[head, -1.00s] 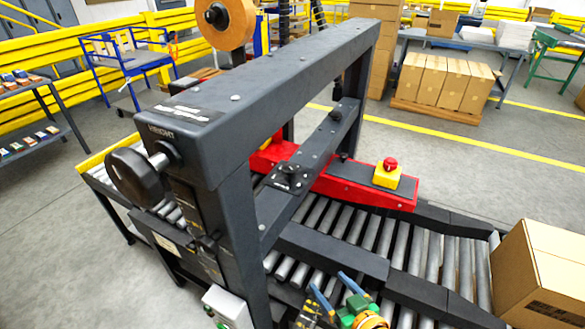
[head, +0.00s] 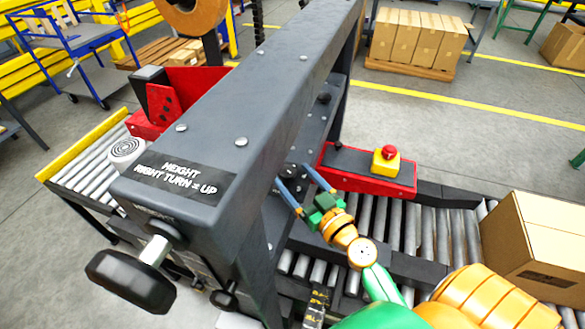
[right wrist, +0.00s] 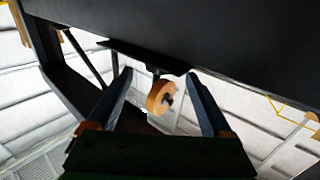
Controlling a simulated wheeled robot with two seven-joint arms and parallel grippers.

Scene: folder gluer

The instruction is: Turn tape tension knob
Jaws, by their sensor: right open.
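My right gripper (head: 292,174) is open, its two blue fingers reaching up-left toward the dark crossbar of the machine. A small black knob (head: 288,171) on that crossbar shows close to the fingertips; whether they touch it I cannot tell. No label marks it as the tape tension knob. In the right wrist view the open fingers (right wrist: 158,73) point toward a black plate (right wrist: 145,56) under a dark beam, with an orange tape roll (right wrist: 160,97) seen between them farther off. My left gripper is out of view.
A large black height knob (head: 131,281) sticks out at the front of the thick upper beam (head: 240,120). A red arm with a yellow-based stop button (head: 386,160) lies behind the gripper. A carton (head: 540,245) stands on the rollers at right.

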